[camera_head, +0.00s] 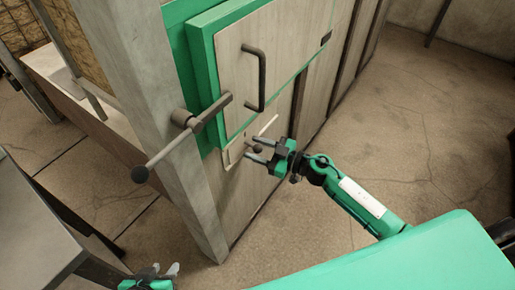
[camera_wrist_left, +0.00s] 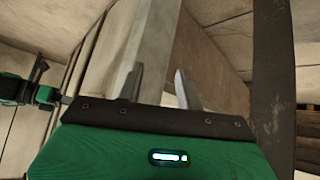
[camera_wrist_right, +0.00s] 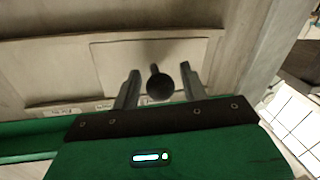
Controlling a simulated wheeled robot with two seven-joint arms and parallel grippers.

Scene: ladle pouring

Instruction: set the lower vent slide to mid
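The lower vent slide shows as a pale plate (camera_head: 231,154) low on the cabinet front, with a dark round knob (camera_head: 257,148). In the right wrist view the knob (camera_wrist_right: 160,86) stands out from the pale panel (camera_wrist_right: 150,62). My right gripper (camera_head: 260,150) is at the knob, fingers pointing at the cabinet. In the right wrist view its fingers (camera_wrist_right: 160,88) are open on either side of the knob, with a gap visible on both sides. My left gripper (camera_head: 161,270) is low in the head view; the left wrist view shows its fingers (camera_wrist_left: 158,87) open and empty.
Above the slide is a green-framed door (camera_head: 245,75) with a dark bar handle (camera_head: 262,78). A lever with a ball end (camera_head: 140,174) sticks out to the left. A grey post (camera_head: 150,110) stands beside it. A dark table (camera_head: 30,220) is at left. The floor at right is clear.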

